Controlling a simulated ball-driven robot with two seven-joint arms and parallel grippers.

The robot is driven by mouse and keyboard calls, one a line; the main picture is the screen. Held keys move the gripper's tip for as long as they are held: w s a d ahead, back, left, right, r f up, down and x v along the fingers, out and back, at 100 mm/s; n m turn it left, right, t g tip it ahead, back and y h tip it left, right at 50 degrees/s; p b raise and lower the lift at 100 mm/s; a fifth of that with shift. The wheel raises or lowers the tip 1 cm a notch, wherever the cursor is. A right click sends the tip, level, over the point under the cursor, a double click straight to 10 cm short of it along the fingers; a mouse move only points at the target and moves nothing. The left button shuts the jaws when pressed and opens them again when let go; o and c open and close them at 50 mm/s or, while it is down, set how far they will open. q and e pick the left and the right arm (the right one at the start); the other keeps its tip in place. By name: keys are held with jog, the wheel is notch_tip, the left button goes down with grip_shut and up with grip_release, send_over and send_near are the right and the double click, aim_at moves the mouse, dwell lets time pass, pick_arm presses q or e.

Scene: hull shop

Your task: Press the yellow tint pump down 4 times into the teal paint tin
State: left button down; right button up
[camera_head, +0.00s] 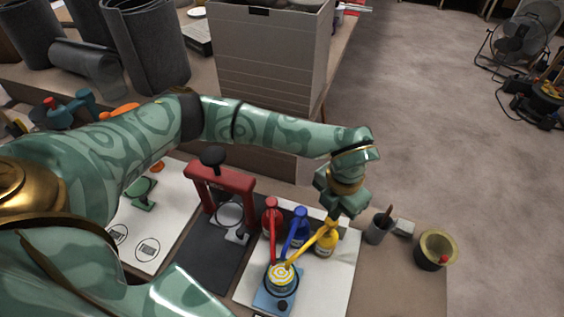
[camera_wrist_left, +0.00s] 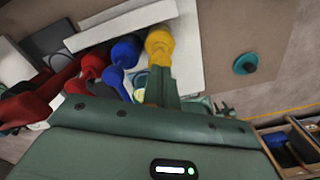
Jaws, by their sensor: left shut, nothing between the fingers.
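The yellow tint pump (camera_head: 325,243) stands on a white board on the bench, right of a blue pump and a red pump. Its yellow spout slants down left over the paint tin (camera_head: 282,289), whose top shows yellow and white rings. My left gripper (camera_head: 333,214) is shut and empty, pointing down just above the yellow pump's head. Whether it touches the head I cannot tell. In the left wrist view the yellow pump (camera_wrist_left: 159,43) lies straight ahead of the fingers, which partly cover it. My right gripper is not in view.
The blue pump (camera_head: 298,227) and red pump (camera_head: 270,216) stand close on the left. A red press frame (camera_head: 221,179) is further left. A grey cup (camera_head: 379,228) and a brass pot (camera_head: 436,250) stand to the right. A tall grey bin (camera_head: 270,70) is behind.

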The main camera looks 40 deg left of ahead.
pick_arm(q)
jog(key=shift+s+f+b, duration=0.1)
jog(key=shift+f+b, duration=0.3)
jog(key=shift+f, duration=1)
jog(key=shift+r+p, duration=1.25)
jog(key=shift+r, duration=0.3)
jog(key=shift+f, duration=0.15)
